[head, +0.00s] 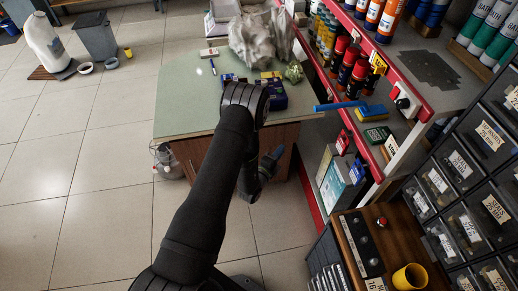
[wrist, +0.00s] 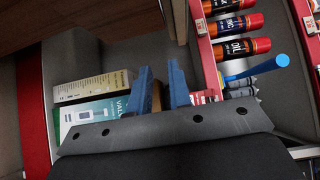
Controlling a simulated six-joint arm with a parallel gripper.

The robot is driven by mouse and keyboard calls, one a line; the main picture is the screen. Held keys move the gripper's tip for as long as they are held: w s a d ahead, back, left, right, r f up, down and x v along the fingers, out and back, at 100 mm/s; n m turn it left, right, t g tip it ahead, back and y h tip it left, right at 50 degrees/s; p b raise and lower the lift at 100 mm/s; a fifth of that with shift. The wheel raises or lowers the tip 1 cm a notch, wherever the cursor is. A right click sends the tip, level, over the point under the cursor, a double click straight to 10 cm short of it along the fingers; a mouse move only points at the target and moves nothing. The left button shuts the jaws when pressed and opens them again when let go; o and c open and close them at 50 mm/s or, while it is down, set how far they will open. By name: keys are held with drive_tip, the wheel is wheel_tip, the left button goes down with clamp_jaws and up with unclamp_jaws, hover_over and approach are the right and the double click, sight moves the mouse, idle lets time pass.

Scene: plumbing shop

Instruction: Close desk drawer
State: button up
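The desk (head: 183,108) has a pale green top and a brown wooden body, in the middle of the head view. My arm reaches across its front, and my gripper (head: 272,160) is low beside the desk's right front part. Brown wood panels (wrist: 75,22) fill the upper left of the wrist view, beyond the fingertips. The two blue fingers (wrist: 163,75) stand apart with nothing seen held between them. My arm hides part of the desk front, and I cannot tell how far the drawer stands out.
A red-edged shelf (head: 345,100) with cans and bottles stands close on the right. Boxes (head: 342,183) sit on its lower level, near my gripper. A blue-handled brush (head: 340,106) juts from the shelf. Open tiled floor (head: 100,200) lies to the left.

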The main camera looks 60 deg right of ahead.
drive_tip(key=w+a+f+n+y, duration=0.1)
drive_tip(key=w+a+f+n, duration=0.15)
drive_tip(key=w+a, duration=1.7)
drive_tip(key=shift+m, duration=0.45)
drive_tip(key=d+f, duration=0.1)
drive_tip(key=d, duration=0.4)
drive_tip(key=s+d+f, duration=0.1)
drive_tip(key=d, duration=0.4)
drive_tip(key=s+d+f, duration=0.1)
drive_tip(key=d, duration=0.4)
drive_tip(key=shift+s+d, duration=0.1)
drive_tip(key=shift+d, duration=0.25)
clamp_jaws()
